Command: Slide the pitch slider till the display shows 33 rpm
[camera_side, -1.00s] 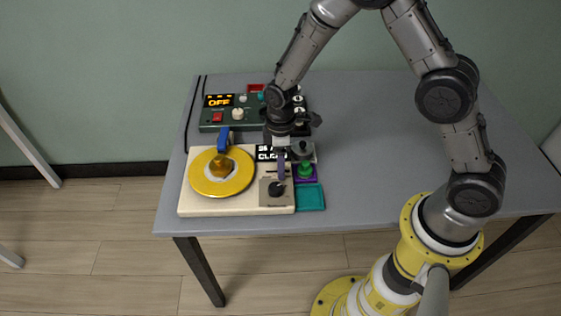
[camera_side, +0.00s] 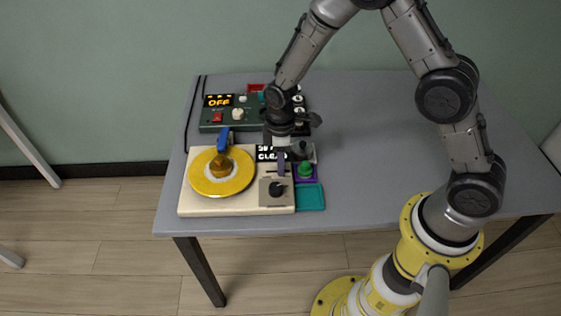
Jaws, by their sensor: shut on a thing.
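The cream base (camera_side: 238,209) stands on the left of the table and carries a round yellow platter (camera_side: 212,187). A small dark display (camera_side: 266,153) with white characters sits at its back right. My gripper partly hides this display, and I cannot read a full value. My gripper (camera_side: 281,157) points down at the right side of the base, just right of the display. It is shut on a small part there, apparently the pitch slider, whose knob and track are mostly hidden by the fingers.
A grey plate with a black knob (camera_side: 277,189) lies just in front of my gripper. A green knob (camera_side: 305,169) and a teal tray (camera_side: 311,198) are close on the right. A green control box (camera_side: 211,127) reading OFF stands behind. The table's right side is clear.

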